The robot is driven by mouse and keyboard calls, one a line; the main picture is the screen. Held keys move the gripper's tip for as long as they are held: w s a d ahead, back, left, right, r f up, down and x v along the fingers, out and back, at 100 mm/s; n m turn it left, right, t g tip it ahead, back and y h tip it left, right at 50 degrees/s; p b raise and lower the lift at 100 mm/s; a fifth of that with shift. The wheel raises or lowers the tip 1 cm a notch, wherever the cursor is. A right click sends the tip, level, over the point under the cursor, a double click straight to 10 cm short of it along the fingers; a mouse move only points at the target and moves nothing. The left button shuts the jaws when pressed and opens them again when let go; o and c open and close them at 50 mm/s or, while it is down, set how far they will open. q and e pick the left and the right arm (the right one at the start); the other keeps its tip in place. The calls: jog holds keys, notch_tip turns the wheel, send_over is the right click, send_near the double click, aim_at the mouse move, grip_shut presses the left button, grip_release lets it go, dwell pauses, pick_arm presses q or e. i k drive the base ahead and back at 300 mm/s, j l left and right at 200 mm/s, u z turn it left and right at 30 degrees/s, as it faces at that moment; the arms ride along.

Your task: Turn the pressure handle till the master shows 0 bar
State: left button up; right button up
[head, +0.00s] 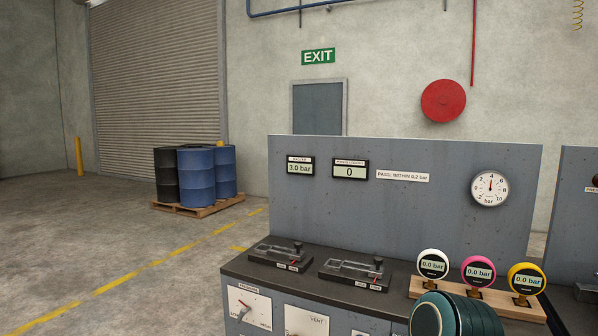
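The master display (299,168) on the grey back panel reads 3.0 bar. The pressure control plate (249,309) is on the front face of the bench at the lower left, marked LOW on its left and HIGH on its right. Neither gripper is in view. A teal rounded part of my own arm shows at the bottom right, with no fingers visible.
Two lever fixtures (281,255) (354,273) sit on the dark bench top. White (433,265), pink (478,271) and yellow (526,279) gauges stand on a wooden rack, each reading 0.0 bar. A VENT plate (306,323) is beside the pressure plate. Floor left of the bench is clear.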

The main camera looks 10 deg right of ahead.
aim_at(243, 312)
jog(key=i+j, duration=0.35)
jog(key=i+j+z, duration=0.1)
jog(key=i+j, duration=0.25)
jog(key=j, duration=0.2)
jog(key=i+j, duration=0.7)
jog(key=j, duration=0.2)
jog(key=i+j+z, duration=0.1)
jog(key=i+j, duration=0.25)
jog(key=j, duration=0.1)
